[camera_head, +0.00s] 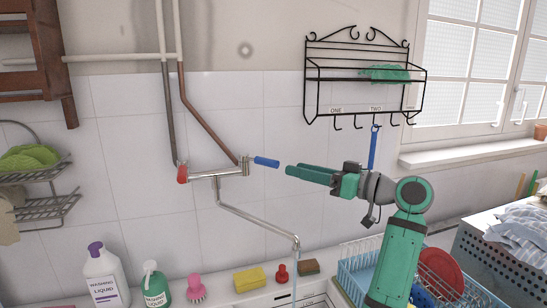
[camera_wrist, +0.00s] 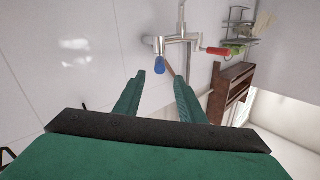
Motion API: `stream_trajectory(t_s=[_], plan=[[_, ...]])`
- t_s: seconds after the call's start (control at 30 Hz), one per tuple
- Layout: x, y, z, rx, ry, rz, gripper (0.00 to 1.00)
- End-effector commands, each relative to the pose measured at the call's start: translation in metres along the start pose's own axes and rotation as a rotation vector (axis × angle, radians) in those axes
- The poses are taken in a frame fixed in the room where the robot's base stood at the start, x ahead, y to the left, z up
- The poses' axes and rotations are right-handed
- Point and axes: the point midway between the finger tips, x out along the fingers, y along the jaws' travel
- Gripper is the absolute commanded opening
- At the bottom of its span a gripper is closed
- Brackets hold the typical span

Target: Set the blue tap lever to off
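The blue tap lever (camera_head: 266,162) sticks out to the right from the right end of the wall tap (camera_head: 215,175) in the head view. My green gripper (camera_head: 287,172) is just right of the lever, with a small gap between its fingertips and the lever's tip. In the wrist view the blue lever (camera_wrist: 160,65) lies ahead of my gripper (camera_wrist: 158,80), near the left finger's tip. The fingers are apart with nothing between them. A red lever (camera_head: 182,174) is at the tap's left end. Water runs from the spout (camera_head: 296,243).
A black wire rack (camera_head: 365,75) with hooks hangs above my gripper, a blue item (camera_head: 374,150) hanging from it. Bottles (camera_head: 103,278), a yellow sponge (camera_head: 249,279) and a dish rack (camera_head: 355,275) stand below. Bare tiled wall lies behind the lever.

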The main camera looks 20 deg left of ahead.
Motion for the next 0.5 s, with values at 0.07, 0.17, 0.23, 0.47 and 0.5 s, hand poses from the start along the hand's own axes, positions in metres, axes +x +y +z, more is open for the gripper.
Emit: stream_trajectory(t_s=[0.07, 0.17, 0.23, 0.47, 0.5], plan=[[0.005, -0.001, -0.001, -0.001, -0.002, -0.004, 0.36], [0.017, -0.001, -0.001, 0.000, -0.001, -0.004, 0.36], [0.028, -0.001, 0.000, 0.000, -0.002, -0.003, 0.36], [0.070, -0.001, 0.000, 0.000, -0.001, -0.003, 0.36], [0.076, -0.001, 0.000, 0.000, -0.002, -0.003, 0.36]])
